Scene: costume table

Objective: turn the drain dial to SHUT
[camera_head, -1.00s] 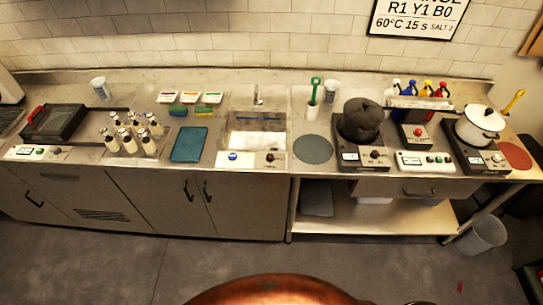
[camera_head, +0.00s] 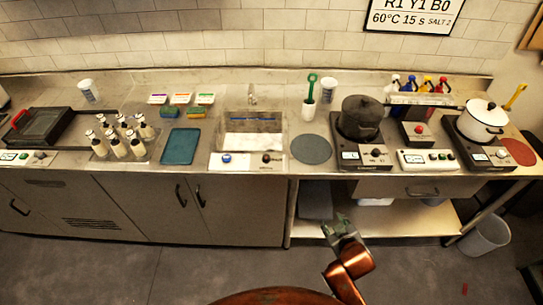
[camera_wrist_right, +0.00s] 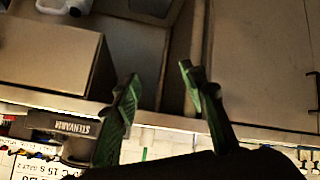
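The sink (camera_head: 254,142) is set in the counter, with a pale control panel (camera_head: 247,162) along its front edge. The panel carries a blue round control (camera_head: 226,158) at left and a small dark knob (camera_head: 266,158) at right, which looks like the drain dial. Its lettering and setting are too small to read. My right gripper (camera_head: 340,228) is below and in front of the counter, to the right of the panel and apart from it. In the right wrist view its two green fingers (camera_wrist_right: 158,73) are spread with nothing between them. My left gripper is not in view.
Bottles (camera_head: 118,145) and a blue mat (camera_head: 181,146) are left of the sink. A grey round mat (camera_head: 311,149), a hot plate with a dark pot (camera_head: 361,118) and a white pot (camera_head: 482,120) are to the right. An open lower shelf (camera_head: 390,218) is near my right gripper.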

